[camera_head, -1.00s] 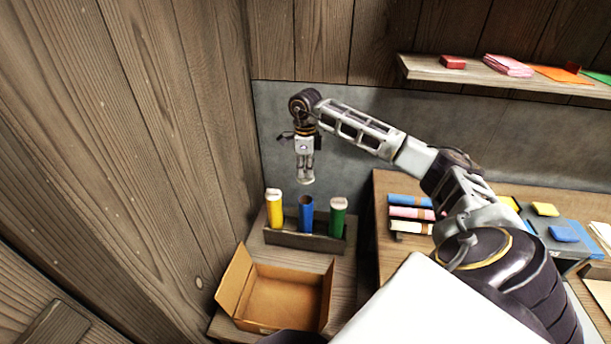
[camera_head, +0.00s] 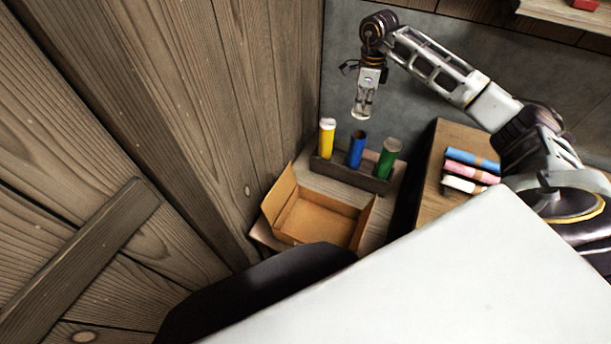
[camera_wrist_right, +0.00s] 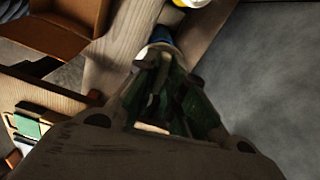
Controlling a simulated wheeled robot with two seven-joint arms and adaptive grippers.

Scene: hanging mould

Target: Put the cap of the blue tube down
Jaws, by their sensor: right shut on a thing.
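The blue tube (camera_head: 356,152) stands upright in a dark wooden rack (camera_head: 345,172), between a yellow tube (camera_head: 327,140) and a green tube (camera_head: 387,160). Its top looks dark and uncapped; the yellow and green tubes have pale caps. My right gripper (camera_head: 361,113) points down just above the blue tube and is shut on the cap. In the right wrist view a white rim, apparently the cap (camera_wrist_right: 157,48), shows at the fingertips with blue behind it; the fingers hide most of it. My left gripper is not in view.
An open cardboard box (camera_head: 318,217) stands in front of the rack on the same small wooden table. A plank wall (camera_head: 180,110) is close on the left. To the right, another table (camera_head: 432,195) holds blue, pink and white rolls (camera_head: 470,170).

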